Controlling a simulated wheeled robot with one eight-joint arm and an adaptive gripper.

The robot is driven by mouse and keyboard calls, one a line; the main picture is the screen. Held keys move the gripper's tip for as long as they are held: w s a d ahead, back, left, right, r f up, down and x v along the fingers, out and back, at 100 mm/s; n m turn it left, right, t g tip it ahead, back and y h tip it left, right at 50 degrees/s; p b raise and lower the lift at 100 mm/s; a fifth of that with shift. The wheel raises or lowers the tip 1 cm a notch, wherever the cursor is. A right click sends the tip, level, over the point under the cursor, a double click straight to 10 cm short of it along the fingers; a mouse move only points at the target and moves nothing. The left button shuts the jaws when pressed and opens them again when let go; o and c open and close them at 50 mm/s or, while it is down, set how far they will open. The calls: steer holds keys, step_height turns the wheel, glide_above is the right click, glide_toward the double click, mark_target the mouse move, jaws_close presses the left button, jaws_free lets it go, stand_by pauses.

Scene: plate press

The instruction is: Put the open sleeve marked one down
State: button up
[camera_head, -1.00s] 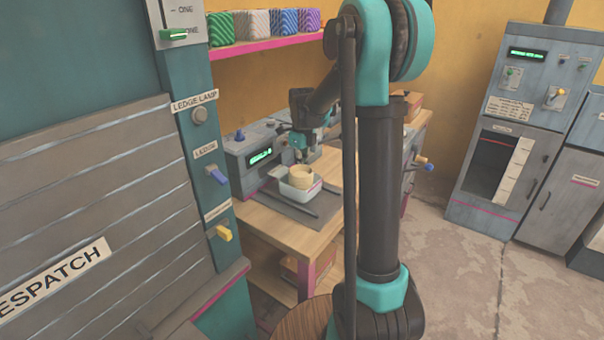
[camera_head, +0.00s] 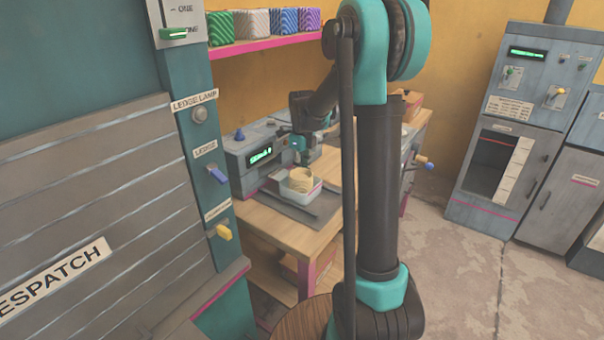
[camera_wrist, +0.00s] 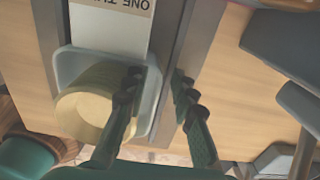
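The open sleeve (camera_head: 303,195) looks like a small pale open-topped tray. It sits on a grey strip on the wooden bench, with a cream round piece (camera_head: 299,180) inside it. In the wrist view the sleeve's pale rim (camera_wrist: 153,100) runs round the cream piece (camera_wrist: 85,108). My gripper (camera_wrist: 158,82) has its two dark ribbed fingers apart, one on each side of the sleeve's right wall, with a gap showing between them. A white panel with upside-down "ONE" lettering (camera_wrist: 115,8) adjoins the sleeve; I cannot tell if it belongs to it.
A grey machine with a green display (camera_head: 261,154) stands behind the sleeve. The wooden bench (camera_head: 275,232) is clear in front. A shelf (camera_head: 262,45) holds several striped blocks. The despatch shutter (camera_head: 90,180) is at left, and a grey cabinet (camera_head: 520,105) at right.

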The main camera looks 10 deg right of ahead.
step_height(320, 180, up, 12)
stand_by(0.4)
